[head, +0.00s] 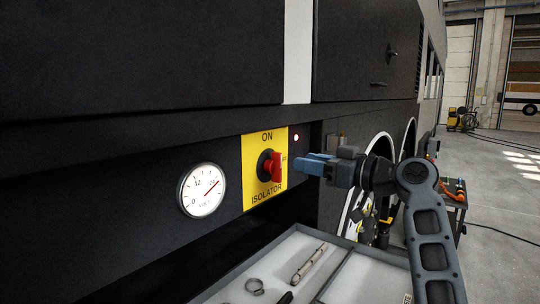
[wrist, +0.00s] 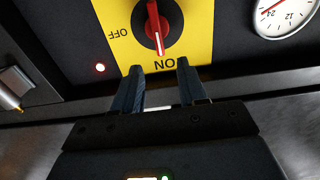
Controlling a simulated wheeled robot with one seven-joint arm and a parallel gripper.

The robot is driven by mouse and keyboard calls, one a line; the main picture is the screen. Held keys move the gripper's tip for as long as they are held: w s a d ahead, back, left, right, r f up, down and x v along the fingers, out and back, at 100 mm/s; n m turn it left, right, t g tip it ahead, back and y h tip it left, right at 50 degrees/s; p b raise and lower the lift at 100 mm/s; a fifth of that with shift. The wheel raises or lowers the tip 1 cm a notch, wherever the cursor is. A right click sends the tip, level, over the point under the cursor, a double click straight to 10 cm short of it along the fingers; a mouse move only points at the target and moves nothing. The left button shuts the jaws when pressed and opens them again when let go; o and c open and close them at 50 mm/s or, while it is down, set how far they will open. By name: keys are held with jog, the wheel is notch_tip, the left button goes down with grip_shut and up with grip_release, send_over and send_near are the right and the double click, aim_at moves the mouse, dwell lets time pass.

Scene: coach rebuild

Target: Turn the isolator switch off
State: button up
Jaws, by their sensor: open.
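The red isolator switch (head: 275,167) sits on a yellow plate (head: 252,150) marked ON at the top and ISOLATOR below, on the dark side of the coach. In the wrist view, the red handle (wrist: 153,24) has a white line pointing at the ON mark, and OFF is to its left. My gripper (head: 305,163) is just right of the switch in the head view. In the wrist view, my gripper (wrist: 159,68) has its two blue fingers apart and empty, just short of the handle and in line with it. The fingers do not touch the handle.
A small red lamp (head: 296,138) glows beside the plate. A round volt gauge (head: 201,190) to the left has its needle near 24. A tray (head: 230,280) with a few small parts lies below the switch. A small table (head: 455,200) stands behind my arm.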

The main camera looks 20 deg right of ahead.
aim_at(281, 157)
jog(key=shift+p+x, duration=0.9)
jog(key=shift+x, duration=3)
jog(key=shift+c, duration=0.3)
grip_shut()
